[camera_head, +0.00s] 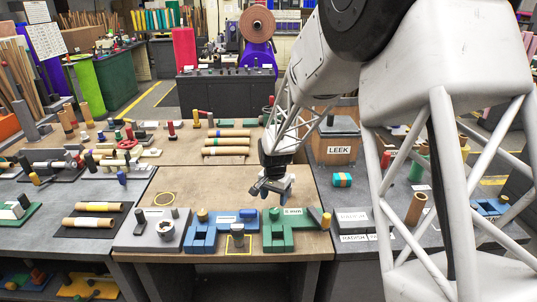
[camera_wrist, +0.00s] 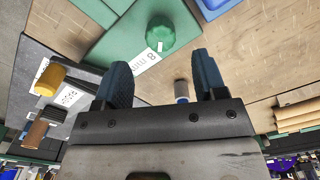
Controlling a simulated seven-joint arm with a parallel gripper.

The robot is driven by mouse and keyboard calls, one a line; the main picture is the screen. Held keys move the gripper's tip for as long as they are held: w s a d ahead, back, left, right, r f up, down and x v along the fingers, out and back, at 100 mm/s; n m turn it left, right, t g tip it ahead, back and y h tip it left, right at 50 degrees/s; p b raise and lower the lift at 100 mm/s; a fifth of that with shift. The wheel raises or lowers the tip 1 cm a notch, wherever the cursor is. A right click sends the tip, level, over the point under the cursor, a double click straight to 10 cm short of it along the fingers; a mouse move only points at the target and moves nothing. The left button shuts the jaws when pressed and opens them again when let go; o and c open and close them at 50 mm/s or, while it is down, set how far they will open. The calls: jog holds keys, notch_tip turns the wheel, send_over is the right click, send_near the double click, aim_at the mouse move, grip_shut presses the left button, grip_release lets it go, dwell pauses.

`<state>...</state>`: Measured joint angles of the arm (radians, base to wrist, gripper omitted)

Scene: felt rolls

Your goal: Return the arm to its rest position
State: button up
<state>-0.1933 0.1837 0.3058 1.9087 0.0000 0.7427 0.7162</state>
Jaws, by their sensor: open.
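My gripper (camera_head: 271,194) hangs over the front part of the brown bench, above and just behind the green fixture marked 8 mm (camera_head: 283,238). In the wrist view my gripper (camera_wrist: 161,64) shows two dark blue fingers spread apart with nothing held between them. A green round knob (camera_wrist: 174,35) on the green fixture shows beyond the fingertips, apart from them. A small cylinder with a blue band (camera_wrist: 181,90) shows between the fingers, farther off. My arm reaches in from the upper right and hides part of the right side.
A blue fixture (camera_head: 215,237) and a grey fixture (camera_head: 152,232) stand left of the green one. Several rolls (camera_head: 226,142) lie farther back. A box marked LEEK (camera_head: 337,137) stands right of my gripper. The bench (camera_head: 215,186) left of my gripper is mostly clear.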

jog(key=s+d+r+n, duration=0.1)
jog(key=s+d+r, duration=0.2)
jog(key=s+r, duration=0.3)
jog(key=s+d+r+n+t, duration=0.1)
jog(key=s+d+r, duration=0.2)
jog(key=s+r, duration=0.25)
jog(key=s+d+r+n, duration=0.1)
jog(key=s+d+r, duration=0.2)
jog(key=s+r, duration=0.3)
jog(key=s+d+r+n, duration=0.1)
jog(key=s+d, duration=0.1)
jog(key=s, duration=1)
jog(key=s+d+r+n+t, duration=0.1)
jog(key=s+d+r, duration=0.1)
jog(key=s, duration=1)
jog(key=shift+d+r+n+t, duration=0.3)
jog(key=shift+d+n, duration=0.1)
jog(key=shift+d, duration=0.25)
